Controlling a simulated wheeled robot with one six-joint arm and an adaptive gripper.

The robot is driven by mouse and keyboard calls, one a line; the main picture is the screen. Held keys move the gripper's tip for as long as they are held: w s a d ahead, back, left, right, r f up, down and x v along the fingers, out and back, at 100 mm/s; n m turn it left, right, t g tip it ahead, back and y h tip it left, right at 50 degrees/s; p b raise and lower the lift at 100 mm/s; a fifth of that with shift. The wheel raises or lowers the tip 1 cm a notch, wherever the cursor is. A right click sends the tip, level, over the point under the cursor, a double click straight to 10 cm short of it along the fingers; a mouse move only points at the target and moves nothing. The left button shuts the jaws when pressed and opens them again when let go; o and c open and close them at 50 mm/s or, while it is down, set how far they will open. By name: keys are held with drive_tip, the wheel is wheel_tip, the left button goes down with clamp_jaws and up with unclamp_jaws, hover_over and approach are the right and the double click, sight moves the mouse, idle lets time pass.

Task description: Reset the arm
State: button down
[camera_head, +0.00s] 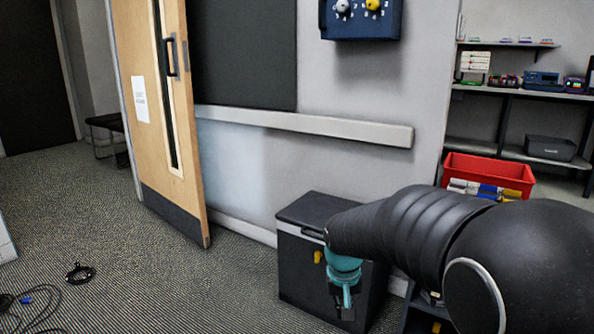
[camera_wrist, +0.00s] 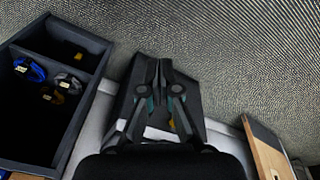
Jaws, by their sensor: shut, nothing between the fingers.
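My arm reaches in from the right in the head view, with my gripper (camera_head: 344,300) hanging down in front of a dark bin (camera_head: 300,262). In the wrist view my gripper (camera_wrist: 160,66) has its fingertips together with nothing between them, above the bin. The bin has a yellow tag (camera_head: 317,257) on its front. No cable touches the gripper.
A dark compartment box (camera_wrist: 84,37) holds a blue cable coil (camera_wrist: 30,68) and other tagged coils. A dark coil (camera_head: 80,272) and loose cables (camera_head: 40,300) lie on the carpet. A wooden door (camera_head: 150,60) stands open. A red crate (camera_head: 488,170) is at right.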

drive_tip(key=s+d+r+t+p, duration=0.2)
drive_tip(key=s+r+p, duration=0.1)
drive_tip(key=s+r, duration=0.6)
drive_tip(key=s+d+r+t+p, duration=0.2)
drive_tip(key=s+r, duration=0.6)
drive_tip(key=s, duration=0.6)
drive_tip(key=shift+d+r+y+p, duration=0.4)
drive_tip(key=shift+d+p, duration=0.3)
drive_tip(key=shift+p, duration=0.5)
